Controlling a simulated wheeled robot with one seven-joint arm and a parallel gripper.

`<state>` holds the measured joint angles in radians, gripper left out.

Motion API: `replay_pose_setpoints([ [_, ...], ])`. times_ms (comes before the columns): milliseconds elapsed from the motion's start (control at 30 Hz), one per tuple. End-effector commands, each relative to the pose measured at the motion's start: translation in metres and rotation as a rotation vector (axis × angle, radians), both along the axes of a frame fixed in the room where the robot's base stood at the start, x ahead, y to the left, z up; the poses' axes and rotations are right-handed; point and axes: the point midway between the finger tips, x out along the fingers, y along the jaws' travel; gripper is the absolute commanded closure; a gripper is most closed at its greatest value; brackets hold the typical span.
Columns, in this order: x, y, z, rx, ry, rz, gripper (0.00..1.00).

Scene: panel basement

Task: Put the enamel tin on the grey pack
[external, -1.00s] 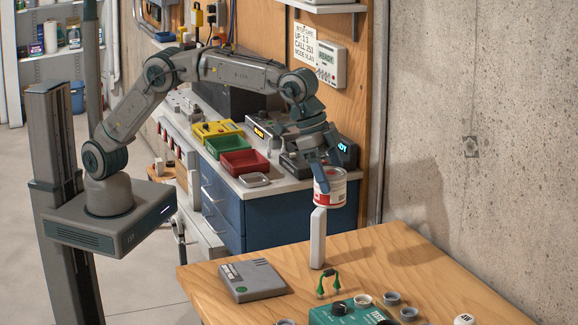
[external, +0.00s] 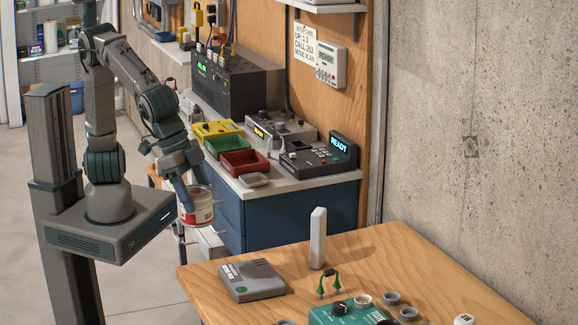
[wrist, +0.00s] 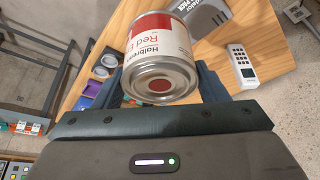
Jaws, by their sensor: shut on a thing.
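The enamel tin (external: 198,208) is a small can with a red and white label. My gripper (external: 191,198) is shut on it and holds it in the air, off the table's left side. In the wrist view the tin (wrist: 160,55) sits between the fingers, one metal end towards the camera. The grey pack (external: 252,279) lies flat at the left of the wooden table, with its top clear. It also shows in the wrist view (wrist: 207,17), partly hidden behind the tin.
A white upright handset (external: 318,238) stands on the wooden table (external: 400,250) behind the pack. A green tester (external: 345,313) and several small cups are at the front. A blue cabinet (external: 290,213) carries coloured trays and instruments behind.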

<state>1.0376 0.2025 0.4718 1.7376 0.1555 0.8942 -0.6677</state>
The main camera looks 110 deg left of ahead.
Motion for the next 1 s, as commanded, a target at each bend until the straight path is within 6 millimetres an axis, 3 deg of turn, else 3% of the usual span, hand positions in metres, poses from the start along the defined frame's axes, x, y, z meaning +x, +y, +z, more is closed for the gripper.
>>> replay_pose_setpoints([
  [33, 0.001, 0.001, -0.018, 0.008, 0.006, 0.001, 0.66],
  [133, 0.002, 0.002, -0.035, 0.007, 0.004, 0.002, 0.66],
  [367, 0.018, 0.016, -0.058, 0.007, 0.004, 0.007, 0.66],
  [700, 0.075, 0.066, -0.103, 0.006, 0.003, 0.008, 0.66],
  [1000, 0.09, 0.079, -0.123, 0.006, 0.004, 0.0, 0.66],
])
